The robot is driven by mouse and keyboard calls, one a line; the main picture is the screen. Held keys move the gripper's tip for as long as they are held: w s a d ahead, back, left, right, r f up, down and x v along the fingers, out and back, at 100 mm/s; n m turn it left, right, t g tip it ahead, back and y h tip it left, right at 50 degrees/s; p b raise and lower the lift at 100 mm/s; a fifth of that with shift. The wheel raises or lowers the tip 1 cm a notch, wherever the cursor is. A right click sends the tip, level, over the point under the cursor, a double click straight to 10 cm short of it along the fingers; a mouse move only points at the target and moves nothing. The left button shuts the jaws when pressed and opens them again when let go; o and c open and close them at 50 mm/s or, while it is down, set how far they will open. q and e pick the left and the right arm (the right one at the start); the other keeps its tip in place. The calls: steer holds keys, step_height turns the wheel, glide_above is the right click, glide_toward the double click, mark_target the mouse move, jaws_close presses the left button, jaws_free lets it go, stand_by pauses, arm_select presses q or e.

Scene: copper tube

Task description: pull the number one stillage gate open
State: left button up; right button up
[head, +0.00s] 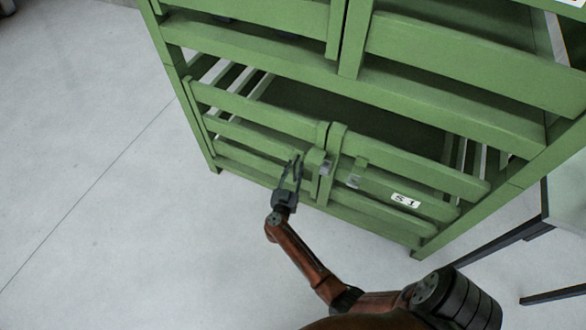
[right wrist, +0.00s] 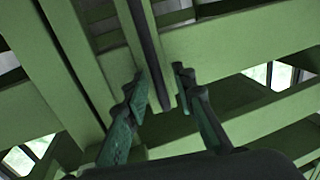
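The green lower stillage gate (head: 430,172) has two slatted leaves meeting near the middle. A white label (head: 405,200) reading "S 1" is on the right leaf. A small metal latch piece (head: 326,167) sits by the meeting posts, with another metal piece (head: 355,180) to its right. My right gripper (head: 294,163) is in front of the left leaf, just left of the meeting posts. In the right wrist view its fingers (right wrist: 162,85) are spread on either side of the end of a green bar (right wrist: 158,60). I cannot tell whether they touch it. My left gripper is not in view.
An upper gate (head: 465,60) of the green stillage is above the lower one. A dark-legged table (head: 545,225) stands close on the right. The grey floor (head: 110,200) is clear to the left and in front.

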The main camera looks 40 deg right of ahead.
jaws_close()
stand_by(0.7)
